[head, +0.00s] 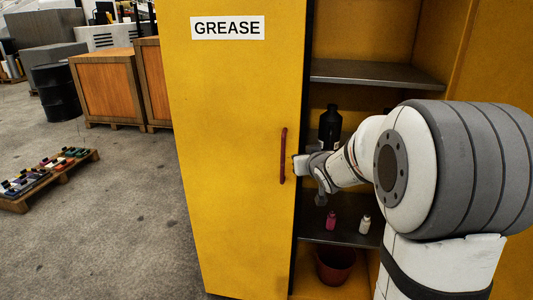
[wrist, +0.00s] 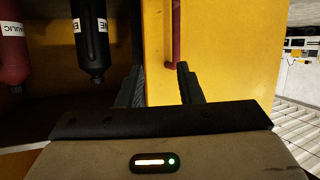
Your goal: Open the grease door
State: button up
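The grease door (head: 235,110) is a yellow cabinet door with a white GREASE label at its top and a red vertical handle (head: 283,155) near its right edge. The cabinet interior shows to its right. My gripper (head: 299,165) is at the door's right edge, just right of the handle. In the wrist view, my gripper (wrist: 161,80) has its two dark fingers apart. The left finger is by the door's edge and the right one by the end of the handle (wrist: 176,35). I see nothing held, and cannot tell whether the fingers touch the door.
Inside, a grey shelf (head: 375,74) is above a black bottle (head: 330,125), small pink (head: 331,221) and white (head: 365,224) bottles and a red bucket (head: 335,265). Left, the floor is open up to a low pallet (head: 45,182), a black drum (head: 55,92) and wooden crates (head: 105,88).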

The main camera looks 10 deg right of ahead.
aim_at(284, 150)
jog(key=w+a+f+t+y, duration=0.1)
jog(key=w, duration=0.4)
jog(key=w+a+f+n+t+y, duration=0.1)
jog(key=w+f, duration=0.1)
jog(key=w, duration=0.3)
jog(key=w+a+f+n+t+y+b, duration=0.1)
jog(key=w+f+y, duration=0.1)
jog(key=w, duration=0.3)
jog(key=shift+w+a, duration=0.2)
jog(key=shift+a, duration=0.2)
grip_shut()
